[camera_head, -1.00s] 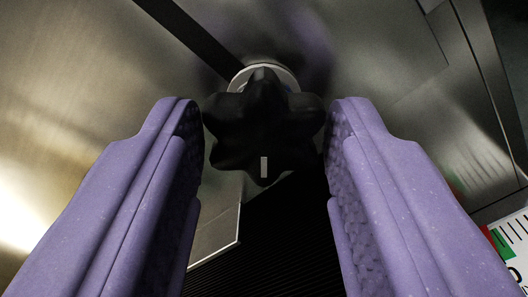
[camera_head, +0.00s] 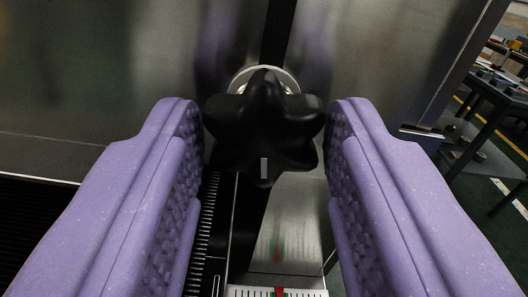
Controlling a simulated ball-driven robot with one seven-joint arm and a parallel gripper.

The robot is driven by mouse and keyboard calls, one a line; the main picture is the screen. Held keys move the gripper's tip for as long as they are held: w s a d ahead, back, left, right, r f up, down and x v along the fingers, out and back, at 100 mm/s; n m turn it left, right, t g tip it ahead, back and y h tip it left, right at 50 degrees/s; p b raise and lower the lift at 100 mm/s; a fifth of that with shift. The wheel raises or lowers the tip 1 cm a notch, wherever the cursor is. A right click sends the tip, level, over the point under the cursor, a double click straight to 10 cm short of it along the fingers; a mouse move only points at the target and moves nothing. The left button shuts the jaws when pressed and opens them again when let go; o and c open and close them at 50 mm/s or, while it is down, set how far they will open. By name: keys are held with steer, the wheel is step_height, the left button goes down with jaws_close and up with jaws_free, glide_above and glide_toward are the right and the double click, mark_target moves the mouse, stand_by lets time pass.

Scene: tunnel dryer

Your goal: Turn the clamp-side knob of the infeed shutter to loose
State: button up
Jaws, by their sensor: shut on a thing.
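The knob (camera_head: 264,122) is a black, star-shaped handle with several lobes and a small light mark on its lower face. It sits in front of a pale round collar (camera_head: 243,78) on a metal panel. My gripper (camera_head: 264,130) has its two purple padded fingers on the left and right of the knob, shut on it. The fingertips reach about the knob's mid-height. The exact contact at the lobes is hard to see.
Brushed metal panel (camera_head: 100,70) fills the background, with a dark vertical slot behind the knob. A scale with a red mark (camera_head: 279,292) lies at the bottom. A dark workbench (camera_head: 495,100) stands at far right, beyond the panel edge.

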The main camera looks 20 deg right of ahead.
steer(key=n+b, duration=0.2)
steer(key=shift+f+n, duration=0.15)
steer(key=shift+n, duration=0.25)
steer(key=shift+n+b, duration=0.4)
steer(key=shift+n, duration=1.1)
steer(key=o, duration=1.1)
steer(key=shift+c, duration=0.2)
steer(key=shift+s, duration=0.1)
steer(key=p+v, duration=0.2)
steer(key=v, duration=0.5)
steer(key=shift+s, duration=0.3)
steer(key=shift+a, duration=0.1)
